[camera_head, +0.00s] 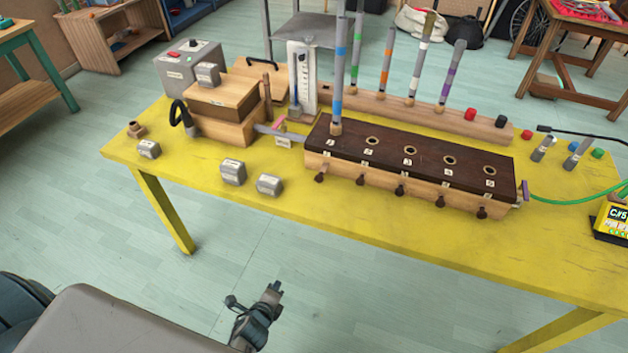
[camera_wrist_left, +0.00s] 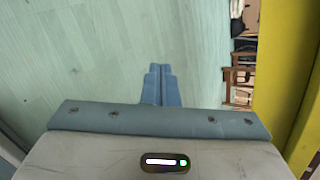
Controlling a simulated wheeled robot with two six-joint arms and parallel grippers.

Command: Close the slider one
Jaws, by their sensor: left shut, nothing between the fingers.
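A long wooden wind chest (camera_head: 410,160) with a dark top stands on the yellow table (camera_head: 300,215). Its top has a row of holes numbered 1 to 5, and small dark slider knobs stick out along its front. The leftmost knob, slider one (camera_head: 320,178), sits below the label 1 and protrudes from the front; I cannot tell how far. A grey tube with a blue band (camera_head: 339,75) stands upright in hole 1. My left gripper (camera_head: 277,286) is shut and empty, below the table's front edge and apart from the chest. Its fingers also show in the left wrist view (camera_wrist_left: 160,86).
Wooden bellows boxes (camera_head: 222,108) stand at the left of the chest. Small grey weights (camera_head: 233,172) lie in front of them. A rack (camera_head: 430,112) with several upright tubes stands behind. A yellow tuner (camera_head: 611,221) is at the right. Open floor lies in front.

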